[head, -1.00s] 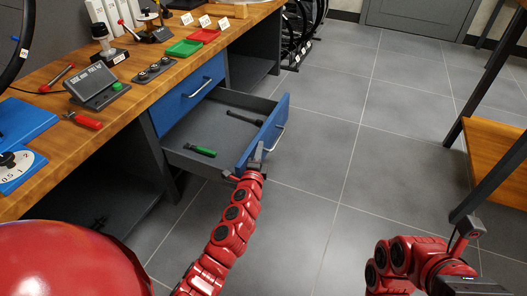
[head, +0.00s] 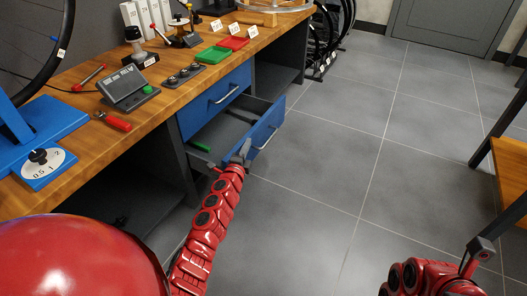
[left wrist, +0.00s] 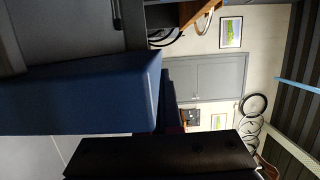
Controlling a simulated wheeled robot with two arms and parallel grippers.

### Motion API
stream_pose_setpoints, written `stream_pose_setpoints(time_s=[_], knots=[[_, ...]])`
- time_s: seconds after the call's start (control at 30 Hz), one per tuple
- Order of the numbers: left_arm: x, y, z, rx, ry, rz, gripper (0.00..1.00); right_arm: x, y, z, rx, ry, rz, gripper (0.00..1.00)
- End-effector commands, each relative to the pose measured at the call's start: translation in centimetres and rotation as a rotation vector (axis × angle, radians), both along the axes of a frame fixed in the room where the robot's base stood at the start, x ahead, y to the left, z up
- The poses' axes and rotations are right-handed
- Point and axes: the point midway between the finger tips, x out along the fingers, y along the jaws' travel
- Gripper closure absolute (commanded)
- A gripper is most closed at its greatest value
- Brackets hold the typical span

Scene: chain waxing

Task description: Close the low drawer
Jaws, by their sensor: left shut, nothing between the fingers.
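The low drawer (head: 268,124) has a blue front with a metal handle and stands partly open below the bench. A green-handled tool (head: 200,146) lies inside, partly hidden. My left gripper (head: 241,154) is shut and empty at the near end of the drawer front, close against it; I cannot tell whether it touches. In the left wrist view the blue drawer front (left wrist: 80,98) lies close beside a dark gripper finger (left wrist: 160,158).
A closed blue upper drawer (head: 215,101) sits above it. The wooden bench (head: 75,150) carries a red tray, a green tray (head: 213,55) and several tools. Grey floor (head: 330,170) is clear to the right. A wooden-shelved rack (head: 510,165) stands at the right edge.

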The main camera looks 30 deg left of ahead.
Motion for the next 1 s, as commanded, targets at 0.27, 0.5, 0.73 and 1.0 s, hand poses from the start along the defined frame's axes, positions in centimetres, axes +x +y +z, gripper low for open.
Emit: stream_pose_setpoints(time_s=[0.27,0.5,0.73,1.0], knots=[[0.3,7.4,0.1,-0.001,-0.002,0.007,1.00,-1.8,-1.2,0.1,0.056,-0.103,0.046,0.44],[0.4,11.1,0.0,-0.002,-0.001,0.005,1.00,-3.4,-2.5,0.0,0.114,-0.204,0.098,0.44],[0.5,13.0,0.1,-0.001,-0.002,0.002,1.00,-4.4,-3.5,-0.2,0.151,-0.272,0.132,0.44],[0.5,13.4,-0.1,0.000,0.001,-0.001,1.00,-4.6,-3.7,-0.3,0.161,-0.289,0.142,0.44]])
